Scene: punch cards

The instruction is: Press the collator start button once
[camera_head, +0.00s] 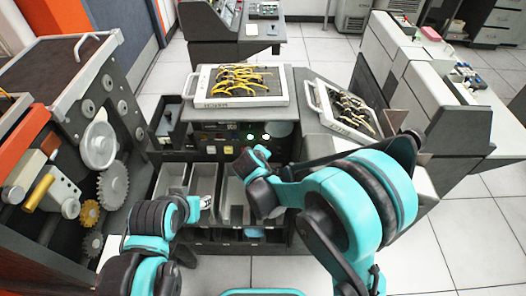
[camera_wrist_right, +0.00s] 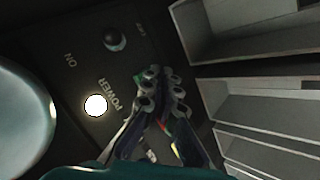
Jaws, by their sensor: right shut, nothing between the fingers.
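The collator's dark control panel (camera_head: 215,136) faces me in the middle of the head view. In the right wrist view, it carries a lit white round light (camera_wrist_right: 96,105) beside the word POWER and a dark round knob or button (camera_wrist_right: 115,38). I cannot tell which control is the start button. My right gripper (camera_wrist_right: 160,80) is shut and empty, its tips in front of the panel, to the right of the lit light. In the head view, its arm hides part of the panel. My left gripper (camera_head: 206,202) is low over the grey bins; its finger state is unclear.
Open grey card bins (camera_head: 232,200) lie below the panel and show at the right of the wrist view. A tray with yellow cables (camera_head: 240,103) sits on top, another cable tray (camera_head: 312,92) to its right. A geared machine (camera_head: 112,95) stands left.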

